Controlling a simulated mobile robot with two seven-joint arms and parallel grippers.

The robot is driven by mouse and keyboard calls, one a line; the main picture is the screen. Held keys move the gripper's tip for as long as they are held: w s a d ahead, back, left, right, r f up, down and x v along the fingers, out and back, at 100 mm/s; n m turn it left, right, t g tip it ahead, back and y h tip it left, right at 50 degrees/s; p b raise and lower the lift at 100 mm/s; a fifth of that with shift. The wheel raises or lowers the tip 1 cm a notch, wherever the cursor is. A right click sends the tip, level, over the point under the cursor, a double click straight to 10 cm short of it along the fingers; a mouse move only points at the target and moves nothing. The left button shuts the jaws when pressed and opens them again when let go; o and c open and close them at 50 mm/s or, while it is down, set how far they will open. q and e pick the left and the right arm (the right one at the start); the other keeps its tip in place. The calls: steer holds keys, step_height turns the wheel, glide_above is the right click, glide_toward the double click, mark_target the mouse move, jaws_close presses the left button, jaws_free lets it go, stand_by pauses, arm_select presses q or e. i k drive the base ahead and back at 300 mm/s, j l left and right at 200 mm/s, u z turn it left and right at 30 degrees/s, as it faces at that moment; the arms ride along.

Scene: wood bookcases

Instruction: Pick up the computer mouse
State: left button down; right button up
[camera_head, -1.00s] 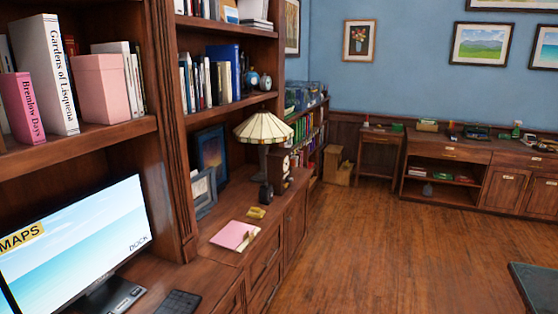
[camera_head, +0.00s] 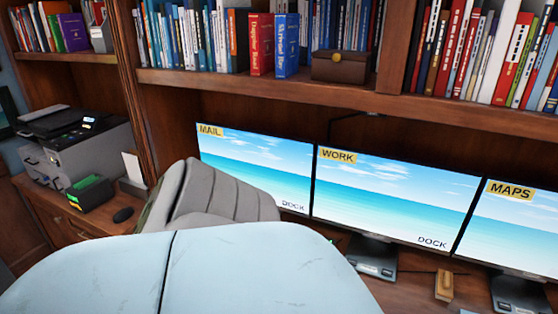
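A small dark computer mouse (camera_head: 123,215) lies on the wooden desk surface (camera_head: 78,220) at the left, just right of a black box with a green top. Nothing covers the mouse in this view. Neither of my grippers shows in the head view, so whether they are open or shut is not visible.
A grey padded chair back (camera_head: 215,195) stands right of the mouse, before the monitors (camera_head: 390,195). A large pale blue rounded surface fills the bottom; I cannot tell what it is. A printer (camera_head: 75,145) and the black box (camera_head: 88,192) stand left of the mouse.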

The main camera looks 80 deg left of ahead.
mark_target(123, 215)
steer(key=u, duration=3.7)
steer(key=i+j+z, duration=0.1)
steer(key=i+j, duration=0.4)
steer(key=i+j+z, duration=0.15)
steer(key=i+j, duration=0.35)
steer(key=i+j+z, duration=0.1)
steer(key=i+j, duration=0.4)
steer(key=j, duration=0.2)
